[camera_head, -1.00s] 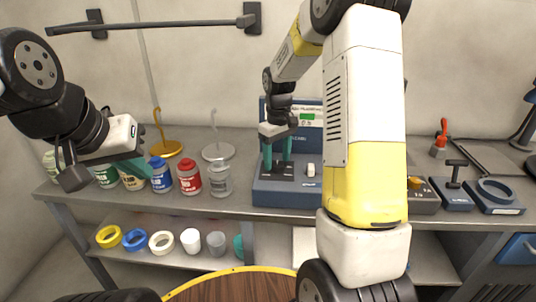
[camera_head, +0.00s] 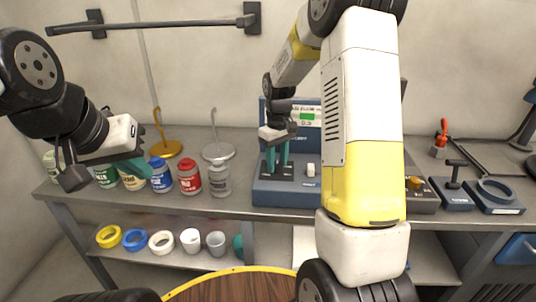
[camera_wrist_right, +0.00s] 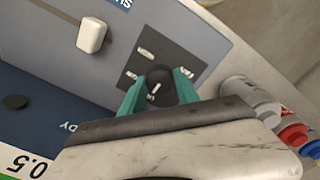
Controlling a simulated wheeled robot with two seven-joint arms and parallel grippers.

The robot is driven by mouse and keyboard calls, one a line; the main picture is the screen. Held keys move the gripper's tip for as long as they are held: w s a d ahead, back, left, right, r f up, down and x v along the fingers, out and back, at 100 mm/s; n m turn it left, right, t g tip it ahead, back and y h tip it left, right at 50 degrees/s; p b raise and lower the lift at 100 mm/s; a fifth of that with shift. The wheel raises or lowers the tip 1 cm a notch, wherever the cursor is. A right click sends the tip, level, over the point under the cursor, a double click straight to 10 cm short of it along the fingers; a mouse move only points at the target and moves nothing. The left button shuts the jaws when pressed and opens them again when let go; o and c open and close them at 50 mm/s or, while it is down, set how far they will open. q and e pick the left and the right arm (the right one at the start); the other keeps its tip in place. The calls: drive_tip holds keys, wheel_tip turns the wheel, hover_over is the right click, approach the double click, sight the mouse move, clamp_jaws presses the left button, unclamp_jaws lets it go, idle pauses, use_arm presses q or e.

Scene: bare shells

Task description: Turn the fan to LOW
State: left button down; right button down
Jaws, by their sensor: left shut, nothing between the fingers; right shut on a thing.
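The fan unit (camera_head: 292,200) is a blue-grey box on the bench, with a lit display (camera_head: 306,118) on its upright back. In the right wrist view, a round dark knob (camera_wrist_right: 161,85) with a white pointer mark sits on a black plate with small white labels, too small to read. My right gripper (camera_head: 277,172) has its teal fingers on both sides of the knob, shut on it; in the head view the fingers hide it. A white switch (camera_wrist_right: 92,36) is beside the plate, also in the head view (camera_head: 311,170). My left gripper (camera_head: 146,168) is shut and empty above the bench's left part.
Several jars, among them a red one (camera_head: 190,177) and a clear one (camera_head: 220,178), stand left of the fan unit. Small devices (camera_head: 455,190) and a red-handled tool (camera_head: 441,137) are at the right. My right arm hides part of the bench.

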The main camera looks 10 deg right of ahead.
drive_tip(key=m, duration=0.5)
drive_tip(key=shift+m, duration=0.4)
drive_tip(key=m, duration=0.5)
drive_tip(key=shift+m, duration=0.3)
idle(0.3)
drive_tip(key=c, duration=0.9)
unclamp_jaws()
